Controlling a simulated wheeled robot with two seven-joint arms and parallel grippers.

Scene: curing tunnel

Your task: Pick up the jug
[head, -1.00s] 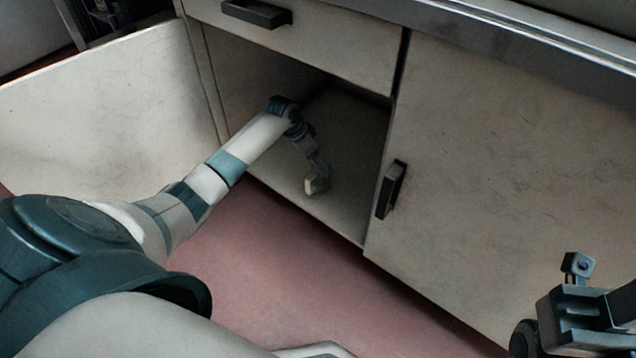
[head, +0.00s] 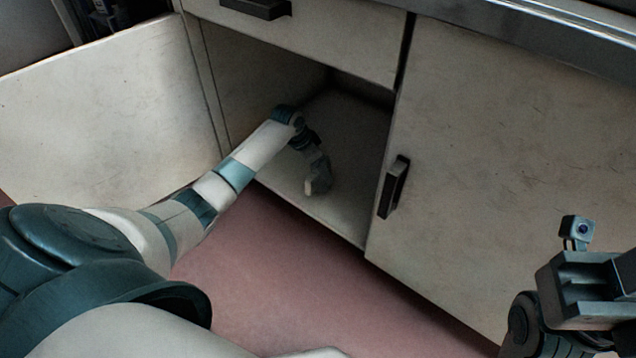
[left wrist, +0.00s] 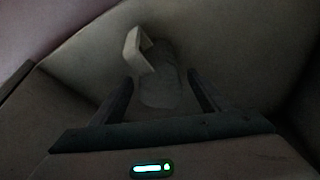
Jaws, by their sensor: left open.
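The jug (left wrist: 166,88) is dim and grey in the left wrist view, with a pale angular handle (left wrist: 136,48) at its upper left. My left gripper (left wrist: 159,77) is open, with one finger on each side of the jug's body. I cannot tell whether the fingers touch it. In the head view my left arm reaches into the open cabinet, and a small pale piece, likely the jug's handle (head: 309,187), shows by the gripper near the cabinet floor. My right gripper (head: 592,290) is at the lower right, its fingers not clearly visible.
The open cabinet compartment (head: 350,130) is dark inside, with a drawer (head: 320,35) above it. Its open door (head: 100,120) stands at the left. A closed door (head: 500,170) with a black handle (head: 393,187) is at the right. The reddish floor (head: 270,270) is clear.

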